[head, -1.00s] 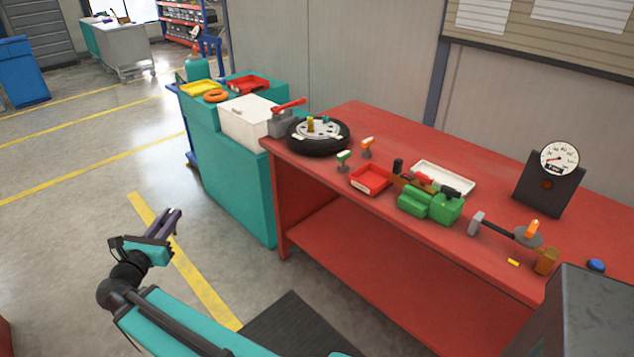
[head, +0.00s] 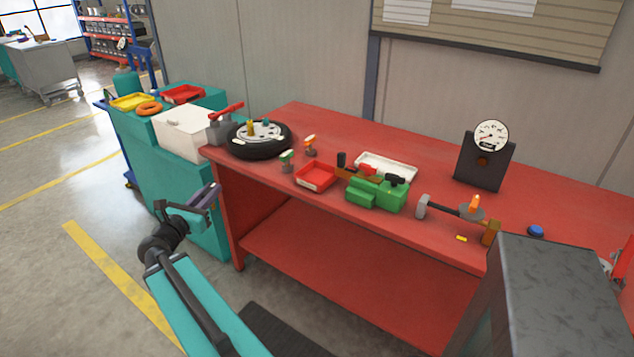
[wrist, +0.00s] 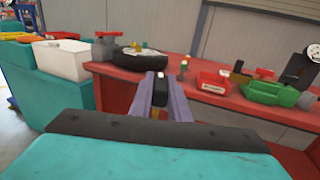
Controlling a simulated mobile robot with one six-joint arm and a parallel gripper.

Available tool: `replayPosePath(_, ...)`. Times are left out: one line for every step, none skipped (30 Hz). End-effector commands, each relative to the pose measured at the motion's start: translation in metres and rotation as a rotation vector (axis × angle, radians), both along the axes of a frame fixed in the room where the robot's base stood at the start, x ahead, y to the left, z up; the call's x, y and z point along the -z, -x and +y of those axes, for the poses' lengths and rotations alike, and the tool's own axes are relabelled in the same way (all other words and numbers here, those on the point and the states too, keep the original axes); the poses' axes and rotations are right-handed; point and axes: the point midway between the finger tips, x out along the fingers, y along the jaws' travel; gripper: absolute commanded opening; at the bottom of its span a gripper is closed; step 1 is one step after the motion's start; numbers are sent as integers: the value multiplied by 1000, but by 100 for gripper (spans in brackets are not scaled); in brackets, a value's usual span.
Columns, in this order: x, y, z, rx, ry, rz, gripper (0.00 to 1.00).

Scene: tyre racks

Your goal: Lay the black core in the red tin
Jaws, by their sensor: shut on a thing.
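My gripper (head: 207,200) is in front of the bench's left end, below the bench top. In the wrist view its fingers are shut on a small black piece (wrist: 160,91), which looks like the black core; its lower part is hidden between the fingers. The red tin (head: 316,177) is a shallow open box with a white label on the red bench, to the right of and beyond my gripper. It also shows in the wrist view (wrist: 212,83), right of the fingertips. Its inside looks empty.
On the red bench (head: 400,226), a wheel (head: 259,139) and small green-handled and orange-handled tools stand left of the tin. A green block (head: 376,194) and white tray (head: 386,167) lie right of it. Another red tray (head: 183,94) sits on the teal cabinet (head: 180,190).

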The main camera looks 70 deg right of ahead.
Motion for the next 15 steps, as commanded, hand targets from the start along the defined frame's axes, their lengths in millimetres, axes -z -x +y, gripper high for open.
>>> replayPosePath(1, 12, -13, 23, 1, 0, 0)
replayPosePath(1, 19, -21, 34, 1, -1, 0)
replayPosePath(1, 27, -29, 47, 2, 0, 0)
replayPosePath(1, 34, -36, 58, 2, 0, 0)
replayPosePath(1, 40, -42, 68, 2, 1, 0)
replayPosePath(0, 49, -51, 82, 3, 1, 0)
replayPosePath(0, 56, -57, 93, 3, 1, 0)
replayPosePath(0, 63, -63, 104, 4, 1, 0)
replayPosePath(0, 73, -71, 118, 4, 1, 0)
replayPosePath(0, 80, -77, 128, 5, 1, 0)
replayPosePath(0, 87, -83, 138, 5, 1, 0)
replayPosePath(0, 96, -91, 152, 5, 1, 0)
replayPosePath(0, 104, -97, 163, 6, 1, 0)
replayPosePath(0, 112, -102, 174, 5, 2, 0)
replayPosePath(0, 122, -109, 188, 5, 2, 0)
